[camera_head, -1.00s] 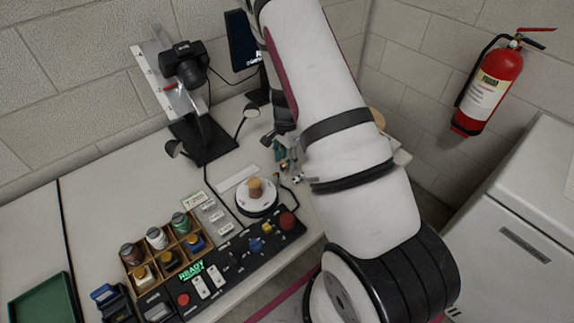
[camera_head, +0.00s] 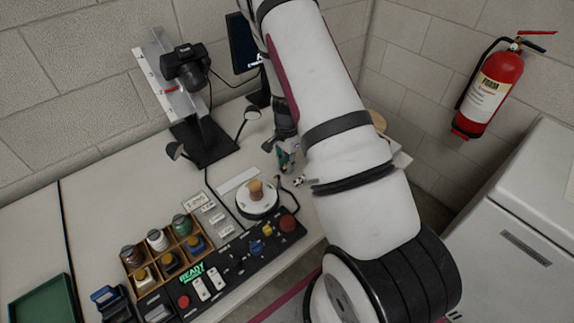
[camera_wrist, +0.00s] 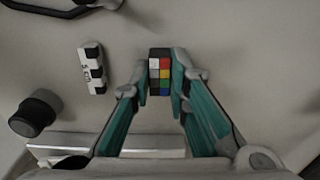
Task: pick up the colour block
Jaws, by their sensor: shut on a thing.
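The colour block (camera_wrist: 160,73) is a small dark block with coloured squares on its face, including red, blue, yellow and green. In the wrist view it stands between the fingertips of my gripper (camera_wrist: 160,84), which is shut on it with a finger on each side. In the head view my gripper (camera_head: 284,158) is over the table, right of the camera stand and behind the round white turntable. The block cannot be made out there.
A black-and-white scale bar (camera_wrist: 92,68) and a dark round knob-like thing (camera_wrist: 36,113) are near the block. The turntable (camera_head: 243,206) bears a small brown object. A control panel (camera_head: 243,258), wooden jar rack (camera_head: 128,261) and camera stand (camera_head: 212,145) surround the work area.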

